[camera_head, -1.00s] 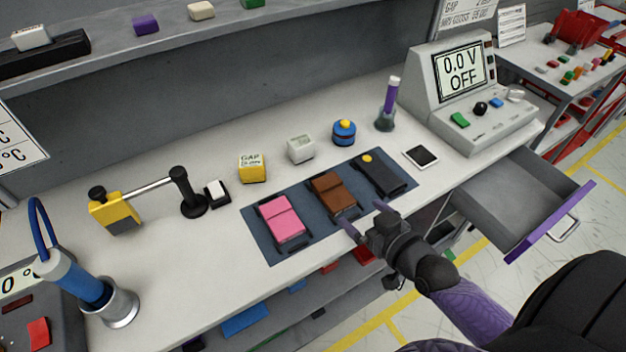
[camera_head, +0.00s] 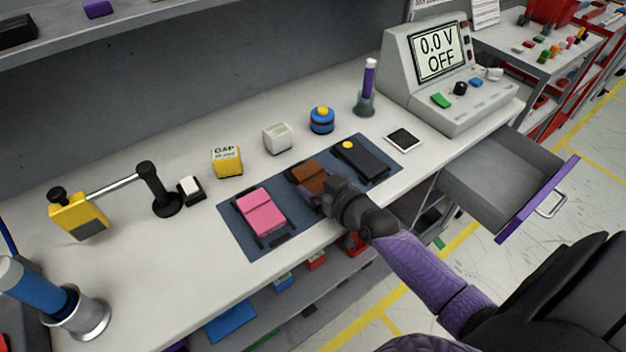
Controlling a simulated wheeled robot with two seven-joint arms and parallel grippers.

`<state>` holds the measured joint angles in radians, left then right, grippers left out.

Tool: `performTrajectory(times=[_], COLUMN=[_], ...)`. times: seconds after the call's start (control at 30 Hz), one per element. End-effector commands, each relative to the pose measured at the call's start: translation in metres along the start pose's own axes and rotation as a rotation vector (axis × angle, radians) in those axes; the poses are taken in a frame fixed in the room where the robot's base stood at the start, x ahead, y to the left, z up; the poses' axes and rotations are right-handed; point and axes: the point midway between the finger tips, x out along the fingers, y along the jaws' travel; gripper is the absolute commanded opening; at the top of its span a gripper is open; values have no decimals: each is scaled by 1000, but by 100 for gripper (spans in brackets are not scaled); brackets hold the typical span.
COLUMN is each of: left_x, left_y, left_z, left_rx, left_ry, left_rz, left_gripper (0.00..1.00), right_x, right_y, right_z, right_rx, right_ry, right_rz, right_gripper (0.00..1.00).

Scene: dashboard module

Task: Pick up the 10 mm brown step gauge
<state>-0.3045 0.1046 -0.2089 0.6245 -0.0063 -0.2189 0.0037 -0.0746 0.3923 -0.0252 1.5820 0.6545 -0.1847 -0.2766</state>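The brown step gauge (camera_head: 309,174) lies on the dark blue mat (camera_head: 236,234), between a pink gauge (camera_head: 261,211) and a black gauge with a yellow dot (camera_head: 362,158). My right gripper (camera_head: 322,190) is over the near part of the brown gauge and hides that part. Its fingers reach along the gauge's sides, but the wrist covers most of them, so I cannot tell whether they touch or grip it. The brown gauge appears to rest on the mat. My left gripper is not in view.
A yellow gap block (camera_head: 226,161), a white block (camera_head: 277,138) and a blue round item (camera_head: 322,120) stand behind the mat. A meter (camera_head: 437,75) stands at the right, above an open drawer (camera_head: 503,175). A yellow stand (camera_head: 78,216) is at the left.

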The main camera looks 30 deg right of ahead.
Motion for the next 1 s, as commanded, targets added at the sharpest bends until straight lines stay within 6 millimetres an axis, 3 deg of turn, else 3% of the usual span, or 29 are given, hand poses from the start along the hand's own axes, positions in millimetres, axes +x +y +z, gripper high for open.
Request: performTrajectory(times=[0.03,0.17,0.47,0.57,0.8,1.0], left_x=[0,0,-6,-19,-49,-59], left_y=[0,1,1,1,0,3], left_z=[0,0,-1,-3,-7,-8], left_rx=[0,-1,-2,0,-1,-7], left_ry=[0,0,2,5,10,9], left_rz=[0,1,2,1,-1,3], left_gripper=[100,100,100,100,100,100], right_x=[0,0,-8,-24,-102,-147], right_y=[0,0,0,0,0,0], right_z=[0,0,-6,-16,-30,-35], right_rx=[0,0,0,-1,-1,-1], right_ry=[0,1,1,0,-4,-1], right_rz=[0,0,0,0,-1,-1], right_gripper=[51,26,26,26,26,26])
